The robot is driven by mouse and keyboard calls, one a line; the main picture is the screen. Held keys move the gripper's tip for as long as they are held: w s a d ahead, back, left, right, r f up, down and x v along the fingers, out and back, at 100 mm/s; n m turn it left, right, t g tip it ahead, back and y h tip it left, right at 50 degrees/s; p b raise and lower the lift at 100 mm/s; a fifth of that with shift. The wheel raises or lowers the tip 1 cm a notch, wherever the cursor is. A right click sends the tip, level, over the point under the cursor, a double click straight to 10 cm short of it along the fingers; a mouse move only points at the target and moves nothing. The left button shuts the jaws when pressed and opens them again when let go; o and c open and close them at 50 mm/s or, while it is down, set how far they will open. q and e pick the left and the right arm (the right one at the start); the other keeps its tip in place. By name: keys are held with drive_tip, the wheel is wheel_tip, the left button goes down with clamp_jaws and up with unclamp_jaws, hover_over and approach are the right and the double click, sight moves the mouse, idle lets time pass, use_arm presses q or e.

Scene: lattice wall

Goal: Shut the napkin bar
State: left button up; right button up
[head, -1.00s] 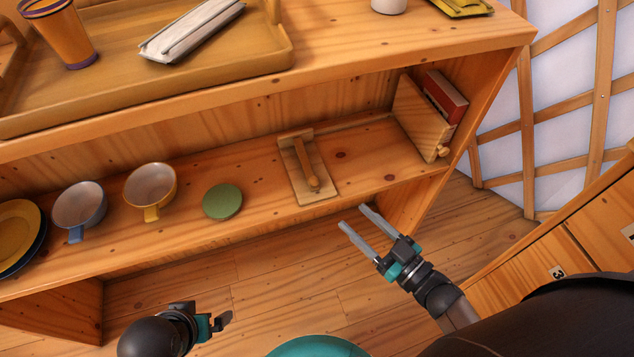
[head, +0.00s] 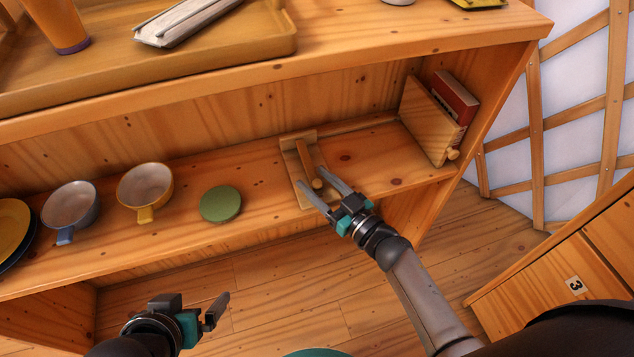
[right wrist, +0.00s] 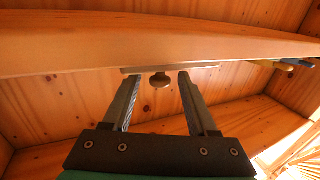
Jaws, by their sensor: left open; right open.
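The napkin bar (head: 307,160) is a light wooden bar with a rounded knob at its front end. It runs front to back over a pale wooden base board (head: 302,199) with a low upright back piece, on the middle shelf. I cannot tell how far the bar stands above the board. My right gripper (head: 317,180) is open at the front of the board, its fingers on either side of the knob end. In the right wrist view the knob (right wrist: 160,80) shows between the spread fingers, apart from both. My left gripper (head: 218,309) is open and empty, low in front of the shelf.
A green disc (head: 221,204), a yellow cup (head: 145,187) and a blue cup (head: 70,205) stand left of the board. A wooden panel with a knob (head: 428,120) and a red book (head: 455,99) stand right. A tray (head: 200,75) lies on the top above.

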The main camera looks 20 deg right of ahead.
drive_tip(key=shift+w, duration=0.1)
clamp_jaws()
idle(0.5)
idle(1.0)
